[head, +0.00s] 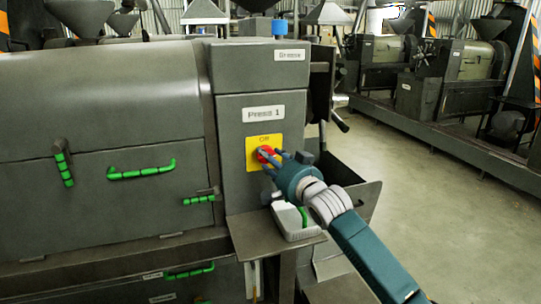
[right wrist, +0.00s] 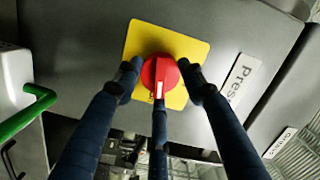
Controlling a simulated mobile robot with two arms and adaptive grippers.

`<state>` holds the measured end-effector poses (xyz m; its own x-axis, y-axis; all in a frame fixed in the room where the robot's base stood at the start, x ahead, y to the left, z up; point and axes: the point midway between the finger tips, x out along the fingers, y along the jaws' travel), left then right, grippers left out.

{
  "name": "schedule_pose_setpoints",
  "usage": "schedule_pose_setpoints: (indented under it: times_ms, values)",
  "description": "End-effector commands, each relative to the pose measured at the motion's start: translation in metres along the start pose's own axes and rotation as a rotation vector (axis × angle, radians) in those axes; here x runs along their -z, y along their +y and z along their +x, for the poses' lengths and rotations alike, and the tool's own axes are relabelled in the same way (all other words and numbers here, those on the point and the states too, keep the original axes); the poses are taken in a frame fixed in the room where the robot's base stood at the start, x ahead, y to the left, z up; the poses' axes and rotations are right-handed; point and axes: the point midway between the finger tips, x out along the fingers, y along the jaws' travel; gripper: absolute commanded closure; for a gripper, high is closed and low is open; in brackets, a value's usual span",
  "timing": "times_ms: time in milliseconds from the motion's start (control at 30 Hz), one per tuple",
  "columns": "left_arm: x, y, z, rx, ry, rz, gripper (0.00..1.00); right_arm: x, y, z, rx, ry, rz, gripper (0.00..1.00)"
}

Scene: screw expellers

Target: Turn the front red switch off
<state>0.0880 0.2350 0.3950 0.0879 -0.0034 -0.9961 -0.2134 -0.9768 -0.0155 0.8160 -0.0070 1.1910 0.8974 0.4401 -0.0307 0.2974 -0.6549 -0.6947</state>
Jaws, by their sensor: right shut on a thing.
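The red switch (head: 265,154) is a round knob on a yellow plate (head: 252,160) under the "Press 1" label on the front of the grey machine. In the right wrist view the red switch (right wrist: 160,72) carries a white mark on its lower part, pointing down in that picture. My right gripper (head: 272,157) is shut on the switch. In the right wrist view two fingers of my right gripper (right wrist: 160,78) press its sides and the third lies below it, covering part of the knob. My left gripper is not in view.
Green handles (head: 142,170) stick out from the machine's side, left of the panel. A pale box with a green handle (head: 296,222) sits below the switch on a metal ledge. More machines (head: 455,75) stand behind at the right. The floor (head: 440,200) between is clear.

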Motion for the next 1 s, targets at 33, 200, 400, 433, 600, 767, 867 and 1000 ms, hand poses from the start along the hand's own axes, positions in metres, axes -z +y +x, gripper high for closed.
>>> schedule_pose_setpoints:
  times_ms: [33, 200, 400, 433, 600, 767, 867, 1000]
  values:
    - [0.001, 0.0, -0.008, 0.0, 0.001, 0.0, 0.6, 0.004, -0.003, 0.0, -0.006, -0.003, -0.041, 0.86]
    - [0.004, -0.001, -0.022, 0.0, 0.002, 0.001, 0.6, 0.004, -0.004, 0.0, -0.024, -0.016, -0.2, 0.86]
    - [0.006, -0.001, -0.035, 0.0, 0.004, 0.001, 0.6, 0.004, -0.005, 0.0, -0.047, -0.032, -0.389, 0.86]
    - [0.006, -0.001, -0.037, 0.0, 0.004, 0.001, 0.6, 0.003, -0.005, 0.0, -0.05, -0.034, -0.417, 0.86]
    - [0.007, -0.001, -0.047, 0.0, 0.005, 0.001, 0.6, 0.004, -0.006, 0.0, -0.069, -0.046, -0.578, 0.86]
    - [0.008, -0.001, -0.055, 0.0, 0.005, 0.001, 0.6, 0.003, -0.006, 0.0, -0.087, -0.058, -0.728, 0.86]
    - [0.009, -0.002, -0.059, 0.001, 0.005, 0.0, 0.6, 0.003, -0.007, 0.0, -0.099, -0.066, -0.822, 0.86]
    - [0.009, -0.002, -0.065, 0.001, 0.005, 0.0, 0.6, 0.002, -0.007, 0.001, -0.113, -0.076, -0.951, 0.86]
